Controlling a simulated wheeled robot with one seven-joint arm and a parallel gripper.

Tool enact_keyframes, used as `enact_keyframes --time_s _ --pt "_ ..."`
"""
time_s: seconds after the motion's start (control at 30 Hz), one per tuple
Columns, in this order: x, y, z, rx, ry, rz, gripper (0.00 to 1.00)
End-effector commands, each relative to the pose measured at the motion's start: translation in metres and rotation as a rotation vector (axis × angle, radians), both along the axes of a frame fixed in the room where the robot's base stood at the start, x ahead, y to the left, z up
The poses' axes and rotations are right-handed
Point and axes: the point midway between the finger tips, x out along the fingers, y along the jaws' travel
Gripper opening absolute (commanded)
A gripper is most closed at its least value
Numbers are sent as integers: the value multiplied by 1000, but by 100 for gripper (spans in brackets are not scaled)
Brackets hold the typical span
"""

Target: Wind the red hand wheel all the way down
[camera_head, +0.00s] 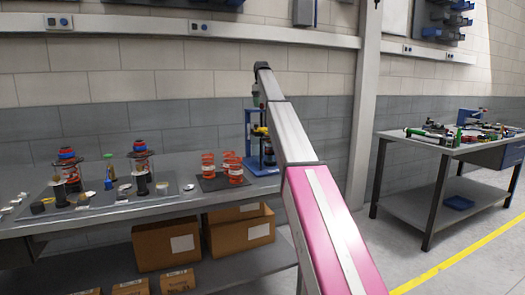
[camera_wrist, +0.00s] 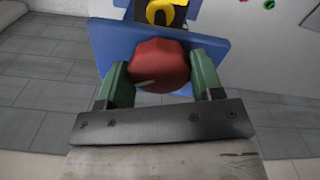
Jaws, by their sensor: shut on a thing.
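The red hand wheel (camera_wrist: 158,65) shows in the wrist view, in front of a blue plate (camera_wrist: 112,44). My gripper (camera_wrist: 160,76) has its two green fingers on the left and right sides of the wheel, shut on it. A pale mark shows on the wheel's lower left face. In the head view the blue fixture (camera_head: 250,140) stands at the right end of the workbench.
The workbench (camera_head: 130,211) holds several red-orange parts on a dark mat (camera_head: 213,184) left of the fixture. Trays with black and red parts stand further left. Cardboard boxes (camera_head: 166,245) sit below. A second bench (camera_head: 408,150) stands at right, with open floor between.

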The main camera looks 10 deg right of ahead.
Motion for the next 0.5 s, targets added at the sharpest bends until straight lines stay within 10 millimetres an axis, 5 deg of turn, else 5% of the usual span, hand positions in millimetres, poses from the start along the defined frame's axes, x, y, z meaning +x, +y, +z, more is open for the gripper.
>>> enact_keyframes --time_s 0.03,0.5 --pt "-1 1 0 6 9 -475 34" --pt "-1 1 0 5 9 -855 34"
